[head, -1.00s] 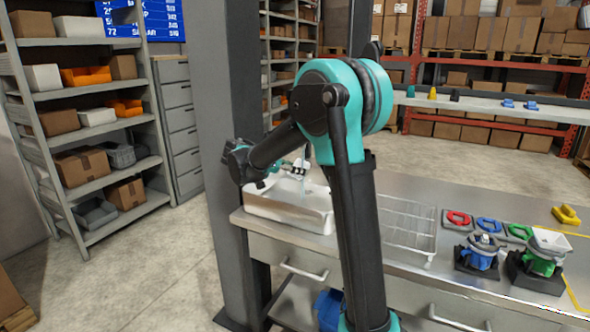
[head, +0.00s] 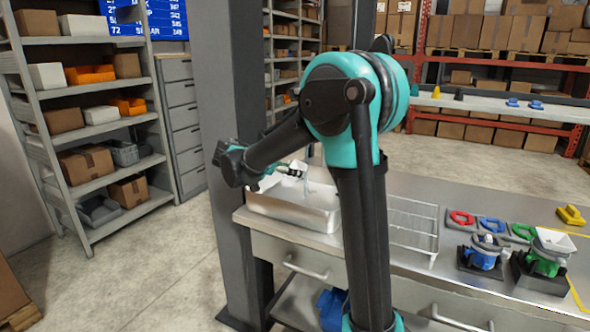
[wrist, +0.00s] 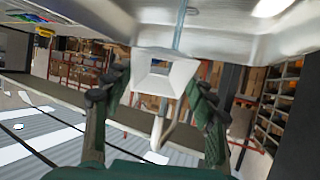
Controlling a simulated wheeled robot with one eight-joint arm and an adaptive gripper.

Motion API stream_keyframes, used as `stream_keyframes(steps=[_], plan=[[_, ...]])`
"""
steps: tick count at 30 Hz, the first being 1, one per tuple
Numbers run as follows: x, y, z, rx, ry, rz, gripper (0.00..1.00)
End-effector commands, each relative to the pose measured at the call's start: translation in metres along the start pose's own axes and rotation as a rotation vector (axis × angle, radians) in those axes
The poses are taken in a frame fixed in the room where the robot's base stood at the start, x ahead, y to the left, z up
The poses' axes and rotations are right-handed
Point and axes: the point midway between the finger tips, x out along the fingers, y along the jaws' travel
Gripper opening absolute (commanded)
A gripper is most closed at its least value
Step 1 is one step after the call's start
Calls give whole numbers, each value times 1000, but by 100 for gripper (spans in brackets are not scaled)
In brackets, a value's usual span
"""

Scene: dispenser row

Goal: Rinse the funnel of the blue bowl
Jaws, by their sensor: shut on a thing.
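My gripper (wrist: 158,100) is shut on the white funnel (wrist: 164,73), with one dark finger on each side of it. The wrist view looks upside down, and a thin bluish water stream (wrist: 180,27) meets the funnel there. In the head view the funnel (head: 297,167) is tilted above the metal sink (head: 290,214) at the left end of the bench, with the stream (head: 307,186) beside it. My arm partly covers the sink. The blue bowl (head: 485,258) stands in a dark base on the right of the bench, with no white funnel visible on it.
A green bowl (head: 547,262) with a white funnel (head: 553,240) stands right of the blue one. Red (head: 461,218), blue (head: 490,225) and green (head: 523,232) rings lie behind. A wire rack (head: 412,228) is right of the sink. A dark post (head: 228,150) stands close to my arm's left.

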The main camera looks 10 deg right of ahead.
Motion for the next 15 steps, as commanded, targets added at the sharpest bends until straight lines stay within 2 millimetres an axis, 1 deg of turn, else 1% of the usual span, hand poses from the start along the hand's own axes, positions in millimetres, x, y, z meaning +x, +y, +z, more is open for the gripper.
stream_keyframes(steps=[9,15], plan=[[-26,12,7,0,0,-2,37],[-36,17,10,0,0,0,37]])
